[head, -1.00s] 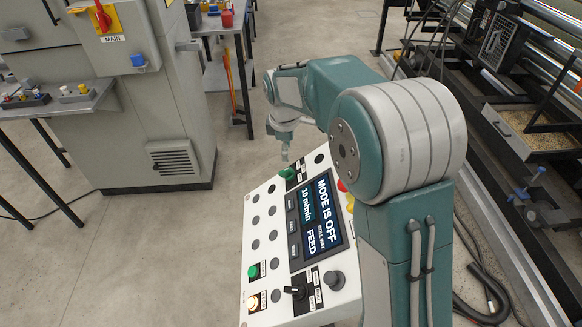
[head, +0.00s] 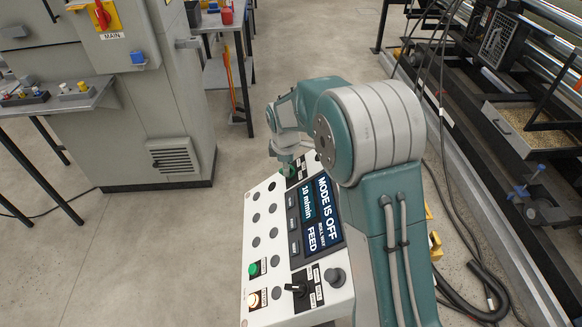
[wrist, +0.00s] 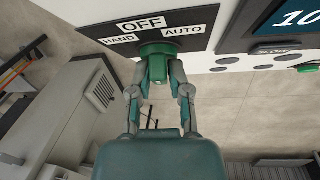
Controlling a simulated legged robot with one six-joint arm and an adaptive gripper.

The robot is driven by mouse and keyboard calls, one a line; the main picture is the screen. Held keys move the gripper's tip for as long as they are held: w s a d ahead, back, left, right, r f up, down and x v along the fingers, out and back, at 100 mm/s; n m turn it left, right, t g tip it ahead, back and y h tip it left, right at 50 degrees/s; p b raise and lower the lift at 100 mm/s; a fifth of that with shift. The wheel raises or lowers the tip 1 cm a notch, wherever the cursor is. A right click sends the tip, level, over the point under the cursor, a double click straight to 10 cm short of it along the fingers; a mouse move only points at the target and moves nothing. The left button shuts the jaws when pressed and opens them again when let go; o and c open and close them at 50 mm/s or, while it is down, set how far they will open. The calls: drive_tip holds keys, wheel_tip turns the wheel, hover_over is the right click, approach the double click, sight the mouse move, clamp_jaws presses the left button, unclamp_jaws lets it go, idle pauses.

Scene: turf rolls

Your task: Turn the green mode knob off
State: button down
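The green mode knob (wrist: 158,67) sits on a black plate with HAND, OFF and AUTO labels in the wrist view. Its handle lines up with the OFF label. My gripper (wrist: 160,75) has one finger on each side of the handle, and both fingertips appear to touch it. In the head view my gripper (head: 287,160) is at the top of the panel, over the knob (head: 288,171), which it partly hides.
The white panel (head: 262,225) also carries a black selector (head: 297,289), a green button (head: 254,269) and a lit button (head: 253,299). A grey cabinet (head: 150,120) stands at the left. Machinery with a tray (head: 530,125) is at the right. Open floor lies between.

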drive_tip(key=shift+f, duration=0.1)
drive_tip(key=shift+n+g, duration=0.8)
drive_tip(key=shift+s+f, duration=0.1)
drive_tip(key=c, duration=0.6)
unclamp_jaws()
drive_tip(key=shift+c, duration=0.2)
drive_tip(key=shift+r, duration=0.2)
drive_tip(key=shift+r, duration=0.35)
wheel_tip(320, 180, up, 11)
drive_tip(key=shift+r, duration=0.15)
